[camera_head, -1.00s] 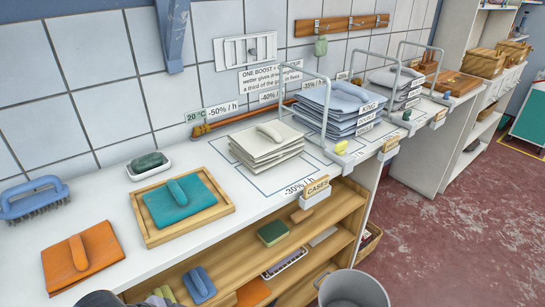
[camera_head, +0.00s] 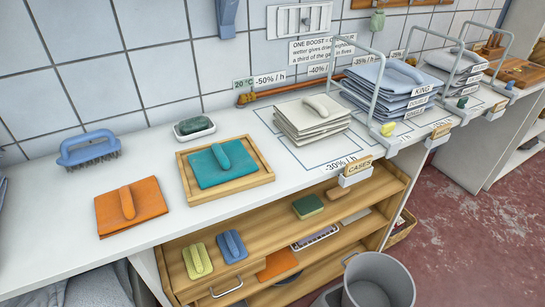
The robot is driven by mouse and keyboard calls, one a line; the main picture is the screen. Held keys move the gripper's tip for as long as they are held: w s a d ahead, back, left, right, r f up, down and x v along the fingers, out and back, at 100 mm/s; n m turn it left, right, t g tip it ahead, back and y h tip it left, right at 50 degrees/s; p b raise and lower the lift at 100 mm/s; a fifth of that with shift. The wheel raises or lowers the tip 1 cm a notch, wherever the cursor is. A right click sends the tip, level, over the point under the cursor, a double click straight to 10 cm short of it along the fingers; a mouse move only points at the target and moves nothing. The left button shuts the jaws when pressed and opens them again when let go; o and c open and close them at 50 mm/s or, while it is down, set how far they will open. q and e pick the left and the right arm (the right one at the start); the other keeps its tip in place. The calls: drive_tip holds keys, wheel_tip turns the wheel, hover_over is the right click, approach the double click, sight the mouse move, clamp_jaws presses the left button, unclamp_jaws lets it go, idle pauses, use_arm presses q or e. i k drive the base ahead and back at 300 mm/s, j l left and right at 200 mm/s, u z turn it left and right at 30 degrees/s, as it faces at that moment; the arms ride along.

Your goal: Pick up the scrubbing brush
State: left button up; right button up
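The scrubbing brush (camera_head: 88,149) is blue with a looped handle and dark bristles. It stands bristles down on the white counter (camera_head: 60,237) at the far left, close to the tiled wall. Nothing touches it. Neither of my grippers shows in the head view.
Right of the brush are a green soap in a white dish (camera_head: 194,128), an orange folded cloth (camera_head: 130,205) and a teal cloth on a wooden tray (camera_head: 266,176). Folded linen stacks (camera_head: 311,120) stand further right. A grey bucket (camera_head: 378,282) is below. Counter around the brush is clear.

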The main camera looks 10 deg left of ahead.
sight(73, 158)
drive_tip(key=u, duration=1.5)
